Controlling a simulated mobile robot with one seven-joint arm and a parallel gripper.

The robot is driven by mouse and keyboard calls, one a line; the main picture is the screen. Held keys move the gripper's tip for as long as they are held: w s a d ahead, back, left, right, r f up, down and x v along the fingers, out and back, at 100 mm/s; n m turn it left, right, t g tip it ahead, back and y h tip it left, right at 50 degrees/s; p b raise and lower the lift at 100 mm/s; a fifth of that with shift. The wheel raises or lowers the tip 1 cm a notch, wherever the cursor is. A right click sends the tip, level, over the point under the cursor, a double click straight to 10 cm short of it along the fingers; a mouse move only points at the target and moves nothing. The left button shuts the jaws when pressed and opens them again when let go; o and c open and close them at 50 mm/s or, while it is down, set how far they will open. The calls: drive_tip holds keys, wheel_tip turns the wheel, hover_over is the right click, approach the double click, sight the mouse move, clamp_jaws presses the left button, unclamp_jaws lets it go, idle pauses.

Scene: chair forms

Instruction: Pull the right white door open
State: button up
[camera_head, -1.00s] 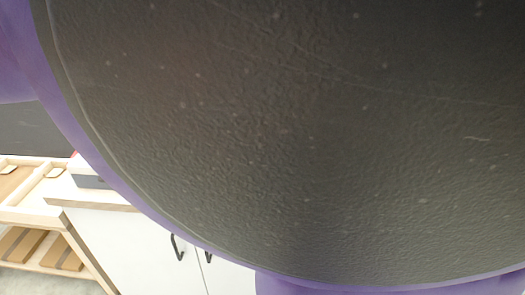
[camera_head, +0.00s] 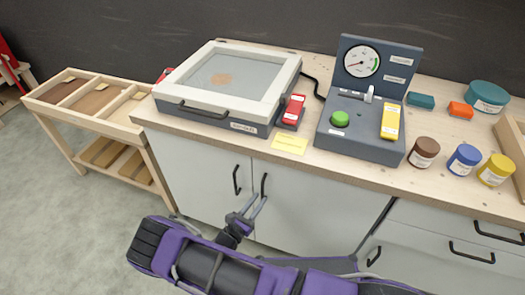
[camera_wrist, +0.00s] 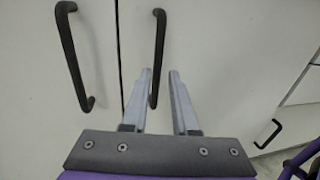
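The right white door (camera_head: 315,205) is shut under the worktop, and its black bar handle (camera_head: 264,185) stands near its left edge. In the wrist view this handle (camera_wrist: 158,45) runs down between my two finger tips, closer to the left finger; I cannot tell whether it touches. My gripper (camera_head: 254,207) is open just below the handle in the head view, and its parallel fingers (camera_wrist: 161,72) show apart in the wrist view. The left white door (camera_head: 208,178) is also shut, with its own black handle (camera_wrist: 74,55) left of my fingers.
A framed press (camera_head: 235,80) and a gauge box (camera_head: 360,135) stand on the wooden worktop (camera_head: 310,166) above the doors. Drawers with black handles (camera_head: 472,252) are at right. A low wooden rack (camera_head: 95,125) stands at left, with grey floor in front.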

sight(262, 194)
drive_tip(key=shift+x, duration=2)
drive_tip(key=shift+w+a+r, duration=0.1)
drive_tip(key=shift+a, duration=0.1)
clamp_jaws()
